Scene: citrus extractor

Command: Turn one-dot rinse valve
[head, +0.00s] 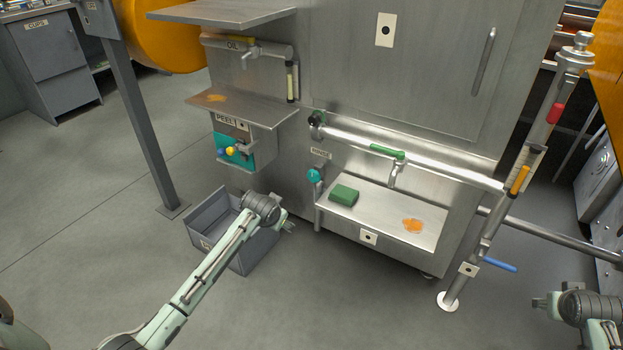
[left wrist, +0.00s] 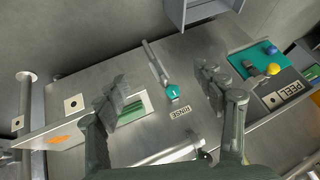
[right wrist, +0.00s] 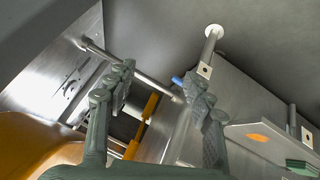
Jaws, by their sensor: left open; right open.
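A small teal round knob (head: 314,175) sits on a short pipe at the left end of the low steel shelf, under a RINSE label (head: 320,153). In the left wrist view the teal knob (left wrist: 172,92) shows a pale mark and lies between my finger lines, farther off. My left gripper (head: 286,224) is open and empty, in front of the machine, below and left of the knob and apart from it. My right gripper (head: 540,306) is open and empty at the lower right, far from the knob; its fingers show in the right wrist view (right wrist: 160,76).
A green sponge-like block (head: 343,195) and an orange splash lie on the low shelf (head: 385,215). A grey bin (head: 208,218) stands behind my left arm. A PEEL box (head: 233,150) hangs above it. A pipe with a blue lever (head: 500,265) stands at the right. Open floor lies in front.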

